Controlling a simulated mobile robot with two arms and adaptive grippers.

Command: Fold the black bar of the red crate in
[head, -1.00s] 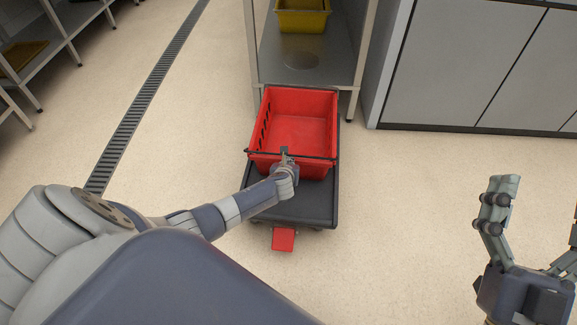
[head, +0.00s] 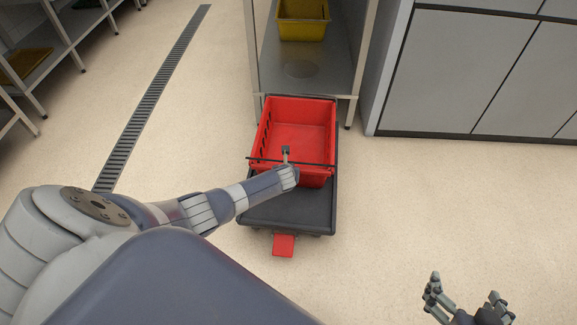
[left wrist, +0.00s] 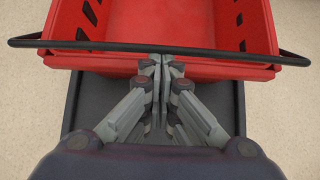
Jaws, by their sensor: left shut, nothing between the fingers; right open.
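The red crate (head: 300,112) stands on a black wheeled platform (head: 290,212), open side up. Its black bar (head: 322,164) runs across the near side, with its ends bent back to the crate's sides. The bar also shows whole in the left wrist view (left wrist: 100,45). My left gripper (head: 286,151) is shut and empty at the middle of the bar. In the left wrist view its closed fingertips (left wrist: 161,60) lie just below the bar; I cannot tell whether they touch it. My right gripper (head: 466,287) is open and empty, low at the right, away from the crate.
A steel shelf (head: 285,82) with a yellow bin (head: 302,28) stands behind the crate. Grey cabinets (head: 440,70) are at the right. A red tab (head: 284,246) sticks out from the platform's near edge. The floor to the right is clear.

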